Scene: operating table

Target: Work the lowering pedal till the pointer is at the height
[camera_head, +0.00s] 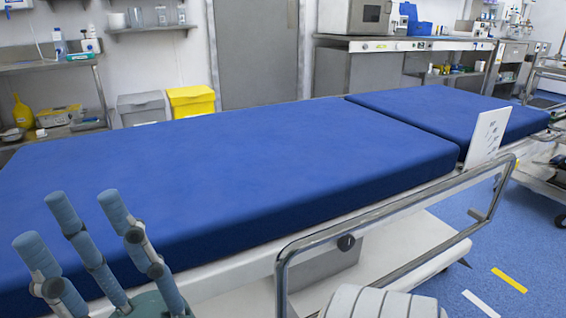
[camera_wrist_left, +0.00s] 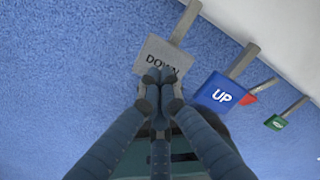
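The grey pedal marked DOWN (camera_wrist_left: 165,57) shows at the top middle of the left wrist view. My left gripper (camera_wrist_left: 158,82) has its fingertips drawn together, with nothing between them. The tips overlap the near edge of the DOWN pedal; I cannot tell whether they press it. The blue table (camera_head: 250,155) fills the middle of the head view. A white panel with small marks (camera_head: 488,135) stands at its right side; I cannot make out a pointer or its height.
The blue UP pedal (camera_wrist_left: 222,94) is right of DOWN, with a red pedal (camera_wrist_left: 247,98) and a green pedal (camera_wrist_left: 276,122) beyond. A metal side rail (camera_head: 390,212) runs along the table's near side. Blue floor (camera_wrist_left: 60,60) lies clear left of DOWN.

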